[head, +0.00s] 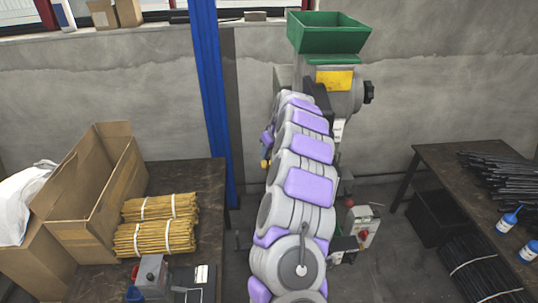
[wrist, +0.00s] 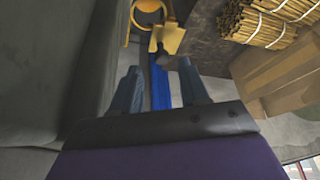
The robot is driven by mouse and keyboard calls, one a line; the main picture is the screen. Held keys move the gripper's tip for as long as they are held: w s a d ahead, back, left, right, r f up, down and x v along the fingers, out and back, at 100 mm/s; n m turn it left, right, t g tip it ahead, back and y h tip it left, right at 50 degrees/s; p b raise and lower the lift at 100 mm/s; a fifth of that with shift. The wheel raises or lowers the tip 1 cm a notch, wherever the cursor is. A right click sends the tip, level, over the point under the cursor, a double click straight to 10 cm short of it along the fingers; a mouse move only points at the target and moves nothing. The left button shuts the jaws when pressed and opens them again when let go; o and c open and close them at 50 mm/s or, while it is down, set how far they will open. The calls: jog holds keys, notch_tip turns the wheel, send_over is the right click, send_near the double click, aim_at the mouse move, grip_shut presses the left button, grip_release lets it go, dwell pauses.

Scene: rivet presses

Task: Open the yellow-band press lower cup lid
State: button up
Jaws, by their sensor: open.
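A press (head: 340,72) with a green hopper (head: 328,32) and a yellow patch (head: 334,80) stands against the wall in the head view. My arm covers much of its front and lower part. I cannot make out the lower cup lid in either view. My gripper (wrist: 158,72) shows in the wrist view with its two fingers apart and nothing held between them. In the head view my gripper is hidden behind my arm. Beyond the fingertips is a yellow piece (wrist: 167,38) with a dark part beside it; I cannot tell whether it belongs to the press.
A blue post (head: 212,90) stands left of the press and shows between my fingers in the wrist view (wrist: 160,90). A table (head: 207,185) at left holds tied bundles (head: 155,238) and a cardboard box (head: 95,185). Another table (head: 430,160) at right holds black rods (head: 505,170).

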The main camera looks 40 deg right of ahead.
jog(key=v, duration=0.4)
jog(key=shift+r, duration=0.15)
jog(key=s+a+r+n+g+y+b, duration=0.1)
jog(key=s+a+r, duration=0.1)
jog(key=a, duration=0.7)
jog(key=s+a+r+n+y+b, duration=0.1)
jog(key=a+r, duration=0.1)
jog(key=a, duration=0.7)
jog(key=s+a+g+b, duration=0.2)
jog(key=s+a, duration=0.9)
jog(key=a, duration=0.2)
jog(key=s+a+f+g+b, duration=0.1)
jog(key=s+a+f, duration=0.2)
jog(key=s, duration=1.2)
jog(key=s+a+f+m+g+h+b, duration=0.1)
jog(key=s+f, duration=0.4)
jog(key=s, duration=1)
jog(key=shift+s+a+g+h+b, duration=0.2)
jog(key=shift+a+g+h+b, duration=0.1)
jog(key=shift+a+g+b, duration=0.6)
